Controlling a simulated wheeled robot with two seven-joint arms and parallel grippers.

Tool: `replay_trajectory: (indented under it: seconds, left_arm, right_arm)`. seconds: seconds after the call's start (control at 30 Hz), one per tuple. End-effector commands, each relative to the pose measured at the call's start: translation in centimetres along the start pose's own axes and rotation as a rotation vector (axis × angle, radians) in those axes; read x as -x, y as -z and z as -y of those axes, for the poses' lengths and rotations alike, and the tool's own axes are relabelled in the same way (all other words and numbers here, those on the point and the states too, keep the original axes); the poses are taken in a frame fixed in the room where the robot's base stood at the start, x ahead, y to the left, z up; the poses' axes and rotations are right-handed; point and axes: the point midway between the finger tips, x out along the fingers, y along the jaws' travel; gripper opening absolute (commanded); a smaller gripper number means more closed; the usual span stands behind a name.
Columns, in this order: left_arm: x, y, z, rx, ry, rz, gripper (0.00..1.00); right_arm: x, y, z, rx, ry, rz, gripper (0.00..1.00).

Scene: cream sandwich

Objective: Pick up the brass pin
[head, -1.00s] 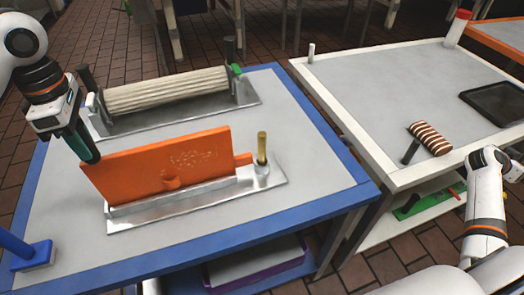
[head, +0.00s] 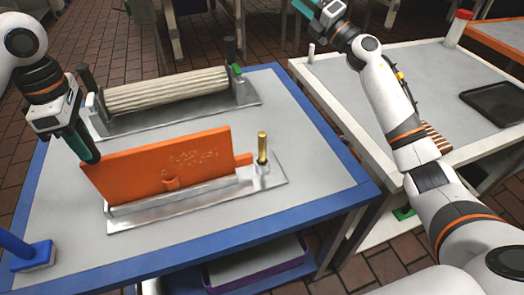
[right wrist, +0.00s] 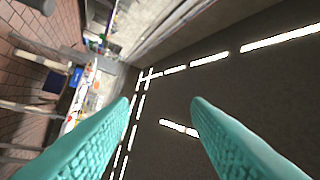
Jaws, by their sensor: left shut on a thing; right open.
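The brass pin (head: 262,146) stands upright in a metal socket at the right end of a silver base (head: 210,203) on the blue-edged table. An orange plate (head: 150,165) with embossed marks stands upright in that base. My left gripper (head: 84,146) is shut on the upper left corner of the orange plate. My right gripper (head: 298,10) is raised at the top of the head view, far above and behind the pin. In the right wrist view its two teal fingers (right wrist: 160,115) are apart with nothing between them.
A ribbed roller (head: 165,92) on a metal stand lies behind the plate. The white-edged table (head: 440,75) at right holds a black tray (head: 495,100) and a striped roll (head: 437,138), partly hidden by my right arm.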

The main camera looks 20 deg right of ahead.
Motion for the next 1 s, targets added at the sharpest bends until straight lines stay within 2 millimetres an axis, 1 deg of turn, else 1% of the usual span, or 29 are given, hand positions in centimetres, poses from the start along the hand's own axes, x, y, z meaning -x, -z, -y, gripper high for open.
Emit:
replay_trajectory:
  seconds: [0.03, 0.07, 0.1, 0.17, 0.2, 0.27, 0.3, 0.37, 0.4, 0.43, 0.5, 0.57, 0.6, 0.7, 0.83, 0.9, 1.0]
  left_arm:
    - [0.0, 0.0, 0.0, 0.001, 0.001, 0.0, 0.0]
    - [0.0, 0.0, 0.0, 0.001, 0.001, 0.0, 0.0]
    - [0.0, 0.0, 0.0, 0.001, 0.001, 0.0, 0.0]
    - [0.0, 0.0, 0.0, 0.001, 0.001, -0.001, 0.0]
    - [0.0, 0.0, 0.0, 0.001, 0.001, -0.001, 0.0]
    - [0.0, 0.0, 0.0, 0.001, 0.002, -0.001, 0.0]
    - [0.0, 0.0, 0.0, 0.001, 0.002, -0.001, 0.0]
    - [0.0, 0.0, 0.0, 0.001, 0.002, -0.001, 0.0]
    - [0.0, 0.0, 0.0, 0.001, 0.002, -0.001, 0.0]
    - [0.0, 0.0, 0.0, 0.001, 0.002, -0.001, 0.0]
    - [0.0, 0.0, 0.0, 0.002, 0.002, -0.001, 0.0]
    - [0.0, 0.0, 0.0, 0.002, 0.002, -0.001, 0.0]
    - [0.0, 0.0, 0.0, 0.002, 0.002, -0.001, 0.0]
    - [0.0, 0.0, 0.0, 0.002, 0.002, -0.001, 0.0]
    - [0.0, 0.0, 0.0, 0.002, 0.002, -0.001, 0.0]
    - [0.0, 0.0, 0.0, 0.002, 0.002, -0.001, 0.0]
    - [0.0, 0.0, 0.0, 0.002, 0.002, -0.001, 0.0]
  right_arm:
    - [-1.8, -3.5, 2.2, 0.128, 0.035, 0.14, 0.44]
    - [-2.6, -5.8, 3.1, 0.209, 0.056, 0.225, 0.44]
    - [-3.2, -8.7, 4.3, 0.319, 0.087, 0.339, 0.44]
    - [-3.7, -12.9, 5.6, 0.486, 0.14, 0.504, 0.44]
    - [-3.6, -15.5, 6.3, 0.596, 0.18, 0.615, 0.44]
    - [-3.0, -19.1, 6.9, 0.762, 0.244, 0.778, 0.44]
    - [-2.3, -21.2, 7.1, 0.869, 0.291, 0.887, 0.44]
    - [-1.0, -23.8, 7.0, 1.027, 0.364, 1.05, 0.44]
    - [0.1, -25.2, 6.8, 1.128, 0.416, 1.161, 0.44]
    - [0.9, -26.1, 6.6, 1.201, 0.456, 1.244, 0.44]
    - [3.1, -27.3, 5.8, 1.359, 0.553, 1.441, 0.44]
    - [4.9, -27.7, 5.1, 1.472, 0.634, 1.607, 0.44]
    - [6.1, -27.6, 4.6, 1.535, 0.686, 1.715, 0.44]
    - [8.6, -26.5, 3.7, 1.642, 0.801, 1.96, 0.44]
    - [10.8, -24.8, 3.1, 1.694, 0.909, 2.2, 0.44]
    - [11.5, -24.1, 3.0, 1.699, 0.944, 2.282, 0.44]
    - [12.2, -23.6, 2.7, 1.698, 0.972, 2.346, 0.44]
